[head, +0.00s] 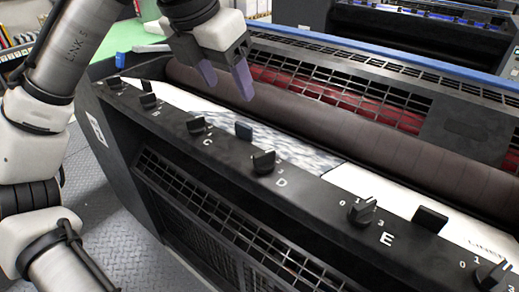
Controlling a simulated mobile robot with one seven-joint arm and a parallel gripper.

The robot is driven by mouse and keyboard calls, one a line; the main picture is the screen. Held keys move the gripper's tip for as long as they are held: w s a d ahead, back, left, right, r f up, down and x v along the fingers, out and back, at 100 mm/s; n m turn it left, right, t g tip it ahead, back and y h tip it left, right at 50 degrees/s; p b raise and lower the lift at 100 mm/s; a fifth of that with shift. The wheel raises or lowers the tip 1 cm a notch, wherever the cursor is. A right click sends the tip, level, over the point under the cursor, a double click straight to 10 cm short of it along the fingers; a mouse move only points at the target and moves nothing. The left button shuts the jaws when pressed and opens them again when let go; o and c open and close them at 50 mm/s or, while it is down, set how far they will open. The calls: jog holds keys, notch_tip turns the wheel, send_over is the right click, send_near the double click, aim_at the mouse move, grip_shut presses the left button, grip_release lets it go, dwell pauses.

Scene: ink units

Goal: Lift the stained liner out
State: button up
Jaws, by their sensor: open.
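A liner with blue-grey smears (300,150) lies in the long trough of the ink unit, behind the front rail between knobs C and D. A small dark upright tab (243,131) stands at its front edge. My gripper (226,82) hangs above the trough, above and a little left of that tab. Its two purple fingers are apart with nothing between them. The gripper appears clear of the liner and tab. The roller hides the liner's far edge, and the front rail hides its near edge.
Clean white liners lie to the left (180,97) and right (385,191) of the stained one; the right has its own tab (430,219). Several knobs, including one by D (264,162), stick up from the front rail (225,165). A brown roller (330,130) runs behind.

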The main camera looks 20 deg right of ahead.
send_over(242, 126)
jog(key=a, duration=0.1)
notch_tip(242, 126, down, 4)
jog(key=shift+s+a+f, duration=0.1)
jog(key=shift+s+f, duration=0.05)
jog(key=f, duration=0.3)
jog(key=f+b, duration=0.1)
jog(key=shift+d+f, duration=0.5)
jog(key=shift+f, duration=0.15)
grip_shut()
